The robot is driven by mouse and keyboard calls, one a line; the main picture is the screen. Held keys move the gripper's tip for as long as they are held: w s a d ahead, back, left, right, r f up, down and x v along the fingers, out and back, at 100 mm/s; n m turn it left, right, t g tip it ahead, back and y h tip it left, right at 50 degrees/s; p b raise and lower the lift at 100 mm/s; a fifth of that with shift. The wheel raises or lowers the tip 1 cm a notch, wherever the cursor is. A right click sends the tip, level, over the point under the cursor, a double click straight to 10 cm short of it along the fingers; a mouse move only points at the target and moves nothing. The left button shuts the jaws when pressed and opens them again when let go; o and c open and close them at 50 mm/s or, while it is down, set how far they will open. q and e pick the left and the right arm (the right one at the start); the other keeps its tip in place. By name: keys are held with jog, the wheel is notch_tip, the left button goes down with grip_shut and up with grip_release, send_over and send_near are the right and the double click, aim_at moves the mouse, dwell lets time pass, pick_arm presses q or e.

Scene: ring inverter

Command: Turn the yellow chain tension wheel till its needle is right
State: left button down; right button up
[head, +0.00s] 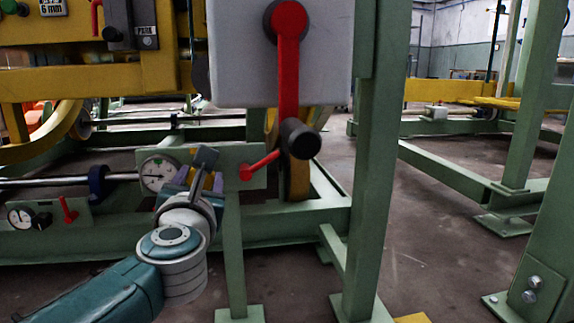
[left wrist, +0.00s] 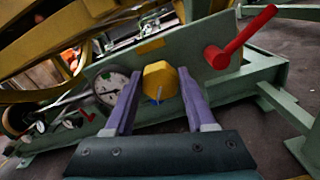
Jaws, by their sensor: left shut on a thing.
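The yellow chain tension wheel (left wrist: 160,76) is a faceted knob on a green panel (left wrist: 205,92). In the left wrist view it sits between the two purple fingers of my left gripper (left wrist: 159,82), which is shut on it. In the head view my left gripper (head: 206,178) is at the same panel and mostly hides the wheel. The white round gauge (head: 158,174) is just left of the gripper, and it also shows in the left wrist view (left wrist: 111,88). Its dark needle is too small to read surely. My right gripper is not in view.
A red lever (head: 260,165) is on the panel right of the gripper. A grey box (head: 230,60) with a large red handle (head: 289,90) hangs above. A second gauge (head: 20,216) and small red lever (head: 67,210) are lower left. Green posts (head: 375,170) stand right.

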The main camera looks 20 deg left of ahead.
pick_arm(q)
jog(key=n+p, duration=0.2)
jog(key=n, duration=0.9)
jog(key=n+p, duration=0.2)
jog(key=n, duration=0.8)
jog(key=n+p, duration=0.2)
jog(key=n, duration=0.9)
jog(key=shift+s+a+f+n, duration=0.1)
jog(key=shift+a+f+n, duration=0.05)
jog(key=shift+f+n, duration=0.2)
dwell(0.7)
jog(key=shift+c, duration=1.1)
grip_release()
jog(key=shift+f, duration=0.1)
jog(key=shift+p, duration=0.3)
